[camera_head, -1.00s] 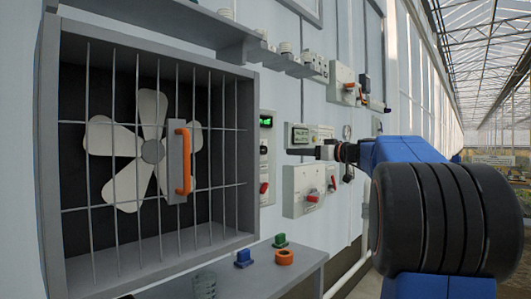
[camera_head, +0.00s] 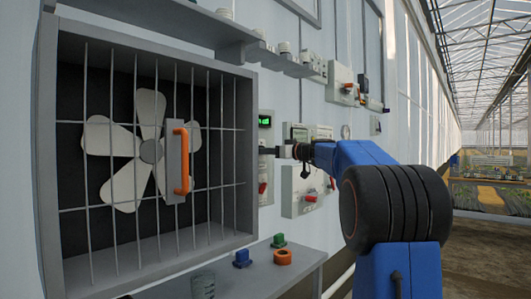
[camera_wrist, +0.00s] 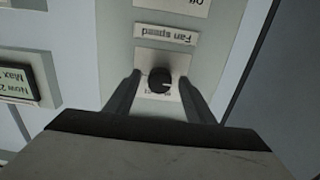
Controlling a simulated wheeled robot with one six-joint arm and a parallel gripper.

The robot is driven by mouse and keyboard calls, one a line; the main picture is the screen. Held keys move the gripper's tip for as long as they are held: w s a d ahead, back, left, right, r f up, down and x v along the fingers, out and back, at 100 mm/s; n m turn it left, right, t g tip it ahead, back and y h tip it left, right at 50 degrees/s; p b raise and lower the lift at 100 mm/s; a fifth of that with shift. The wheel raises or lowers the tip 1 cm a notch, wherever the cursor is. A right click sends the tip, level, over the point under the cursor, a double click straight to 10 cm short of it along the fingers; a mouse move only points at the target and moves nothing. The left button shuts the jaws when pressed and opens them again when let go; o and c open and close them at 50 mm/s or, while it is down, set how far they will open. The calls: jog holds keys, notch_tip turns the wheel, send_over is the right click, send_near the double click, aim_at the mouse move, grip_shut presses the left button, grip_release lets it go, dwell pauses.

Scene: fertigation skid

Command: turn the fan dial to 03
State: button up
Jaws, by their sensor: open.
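The fan dial (camera_wrist: 159,79) is a small black round knob on a pale panel, under an upside-down "Fan speed" label (camera_wrist: 166,34) in the wrist view. Small marks around the knob are too small to read. My gripper (camera_wrist: 158,84) is open, with one finger on each side of the dial; I cannot tell whether they touch it. In the head view my gripper (camera_head: 268,150) is at the narrow panel (camera_head: 266,180) right of the fan box, and it hides the dial there.
The fan (camera_head: 150,150) sits behind bars with an orange handle (camera_head: 181,160). A box with a red switch (camera_head: 311,196) and a display (camera_wrist: 20,82) are near the dial. A shelf below holds a blue block (camera_head: 242,258), a green block (camera_head: 278,240) and an orange ring (camera_head: 283,257).

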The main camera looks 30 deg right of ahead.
jog(key=shift+w+a, duration=0.1)
jog(key=shift+w, duration=0.15)
jog(key=c, duration=1.1)
jog(key=shift+o, duration=0.2)
